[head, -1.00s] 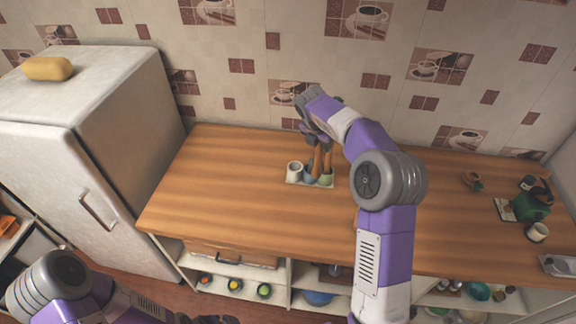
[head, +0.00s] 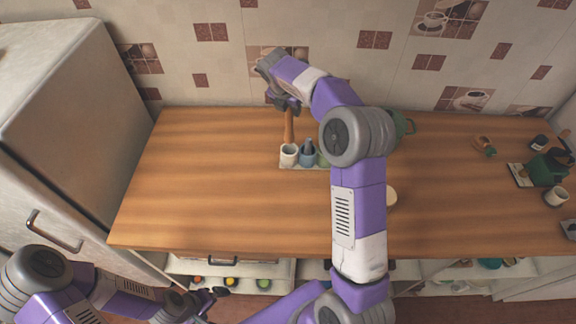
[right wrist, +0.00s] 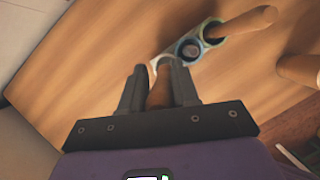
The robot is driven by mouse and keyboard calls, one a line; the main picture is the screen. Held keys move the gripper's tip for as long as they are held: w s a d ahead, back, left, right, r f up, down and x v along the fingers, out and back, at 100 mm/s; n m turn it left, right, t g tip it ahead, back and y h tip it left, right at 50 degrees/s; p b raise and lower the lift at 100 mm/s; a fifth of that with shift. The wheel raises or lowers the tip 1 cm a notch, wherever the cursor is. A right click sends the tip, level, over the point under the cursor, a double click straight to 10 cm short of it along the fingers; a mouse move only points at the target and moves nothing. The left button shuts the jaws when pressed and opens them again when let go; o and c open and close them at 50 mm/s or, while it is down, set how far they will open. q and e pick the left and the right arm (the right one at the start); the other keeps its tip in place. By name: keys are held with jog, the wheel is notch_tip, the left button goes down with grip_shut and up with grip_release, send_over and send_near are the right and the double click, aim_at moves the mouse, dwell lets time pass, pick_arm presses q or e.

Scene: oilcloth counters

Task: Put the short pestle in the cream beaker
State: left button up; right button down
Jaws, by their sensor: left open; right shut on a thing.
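The cream beaker (head: 289,158) stands at the left end of a row on a pale tray (head: 284,167). A blue-grey beaker (head: 307,160) with a dark thing in it is beside it. A green beaker (right wrist: 213,31) at the other end holds a wooden pestle (right wrist: 245,23); my arm mostly hides it in the head view. My right gripper (head: 285,104) is shut on a brown wooden pestle (head: 289,126), also in the right wrist view (right wrist: 160,91). The pestle's lower end overlaps the cream beaker's rim; I cannot tell if it is inside. My left gripper (head: 212,303) is open and empty before the counter.
The wooden counter (head: 200,180) is clear left of the tray. A green vessel (head: 404,125) is partly behind my right arm, and a pale round thing (head: 391,197) sits beside it. Several items, including a green container (head: 545,170), stand at the right end. A fridge (head: 60,110) borders the left.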

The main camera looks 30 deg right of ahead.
aim_at(291, 133)
jog(key=shift+f, duration=0.55)
notch_tip(291, 133, down, 4)
jog(key=shift+f+b, duration=0.2)
jog(key=shift+b, duration=0.3)
notch_tip(291, 133, down, 5)
jog(key=shift+f+b, duration=0.2)
jog(key=shift+b, duration=0.1)
pick_arm(q)
notch_tip(291, 133, down, 2)
jog(key=shift+f, duration=0.1)
pick_arm(e)
jog(key=shift+r, duration=0.1)
jog(key=shift+s, duration=0.1)
jog(key=c, duration=0.8)
grip_release()
jog(key=shift+f, duration=0.2)
pick_arm(q)
jog(key=shift+r+p, duration=0.5)
jog(key=shift+r, duration=0.05)
pick_arm(e)
jog(key=v, duration=1.2)
jog(key=shift+r, duration=0.25)
